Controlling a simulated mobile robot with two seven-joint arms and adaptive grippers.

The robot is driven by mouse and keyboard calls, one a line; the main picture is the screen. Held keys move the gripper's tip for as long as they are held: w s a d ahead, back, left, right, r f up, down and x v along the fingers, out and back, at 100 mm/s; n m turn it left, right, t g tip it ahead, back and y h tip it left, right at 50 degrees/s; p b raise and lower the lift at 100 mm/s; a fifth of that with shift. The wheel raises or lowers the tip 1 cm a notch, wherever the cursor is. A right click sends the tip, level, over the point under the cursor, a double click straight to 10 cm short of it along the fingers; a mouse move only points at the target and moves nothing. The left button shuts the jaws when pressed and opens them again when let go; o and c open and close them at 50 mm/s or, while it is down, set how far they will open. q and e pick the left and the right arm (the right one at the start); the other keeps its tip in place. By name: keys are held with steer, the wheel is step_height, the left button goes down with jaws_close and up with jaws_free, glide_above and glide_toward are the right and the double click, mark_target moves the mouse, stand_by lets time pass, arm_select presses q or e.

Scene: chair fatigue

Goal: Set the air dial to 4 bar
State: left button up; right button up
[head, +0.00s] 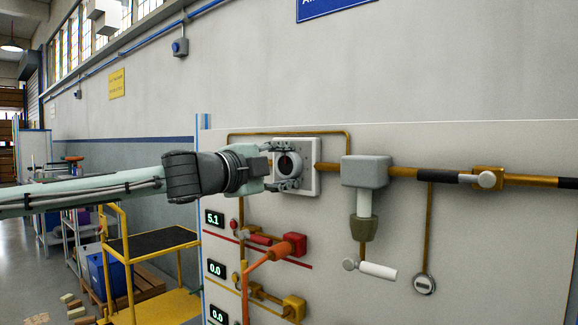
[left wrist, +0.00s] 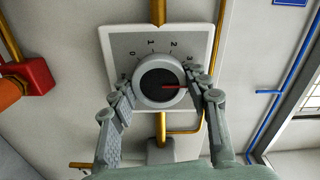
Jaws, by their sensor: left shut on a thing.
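The air dial (head: 288,164) is a round grey knob with a dark face on a white square plate (head: 312,149) on the wall panel. In the left wrist view the dial (left wrist: 158,80) shows a red pointer line (left wrist: 176,88) pointing right, past the 3 mark. Numbers 0, 1, 2 and 3 are readable on the plate (left wrist: 120,42); any mark beyond 3 is hidden behind a finger. My left gripper (head: 293,166) is shut on the dial, one finger on each side; it also shows in the left wrist view (left wrist: 163,87). My right gripper is not in view.
Green displays left below the dial read 5.1 (head: 214,218) and 0.0 (head: 216,268). An orange lever (head: 275,250), a grey valve box (head: 366,171) with a white handle (head: 377,270), and brass pipes (head: 403,172) stick out nearby.

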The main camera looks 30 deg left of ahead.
arm_select(q)
steer(key=o, duration=1.2)
